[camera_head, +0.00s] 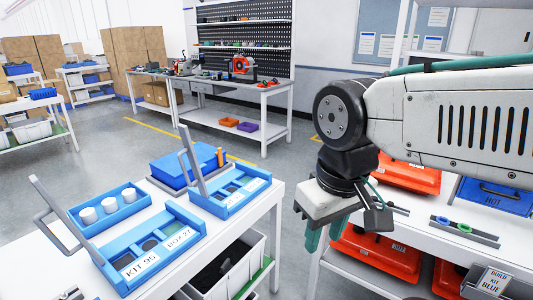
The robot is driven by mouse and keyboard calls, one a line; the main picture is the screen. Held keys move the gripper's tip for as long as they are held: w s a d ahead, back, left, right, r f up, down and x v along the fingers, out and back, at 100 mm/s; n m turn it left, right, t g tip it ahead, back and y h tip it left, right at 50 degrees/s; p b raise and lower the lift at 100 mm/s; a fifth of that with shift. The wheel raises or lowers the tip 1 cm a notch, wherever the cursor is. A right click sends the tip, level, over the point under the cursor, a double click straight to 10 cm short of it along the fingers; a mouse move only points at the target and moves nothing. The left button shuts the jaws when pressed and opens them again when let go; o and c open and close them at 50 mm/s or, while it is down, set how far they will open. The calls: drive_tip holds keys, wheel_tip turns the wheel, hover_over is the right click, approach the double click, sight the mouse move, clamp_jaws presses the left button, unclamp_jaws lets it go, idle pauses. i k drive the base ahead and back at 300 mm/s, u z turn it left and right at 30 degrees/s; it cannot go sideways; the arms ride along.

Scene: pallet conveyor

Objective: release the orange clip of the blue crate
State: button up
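A closed blue crate (183,167) sits at the back of the white table on the left. I cannot tell from this view whether the clip is fastened. My gripper (324,240) hangs to the right of the table, well apart from the crate. Its two green fingers point down with a gap between them, and nothing shows in the gap.
Blue trays with tall grey handles, one labelled KIT 95 (142,266) and another (229,199), stand in front of the crate. A blue holder (108,209) carries white cups. The white right-hand bench (440,257) has orange bins (375,257) below. Open floor lies behind the table.

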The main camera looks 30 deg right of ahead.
sight(219, 153)
drive_tip(key=u, duration=0.2)
drive_tip(key=i, duration=1.1)
drive_tip(key=z, duration=0.5)
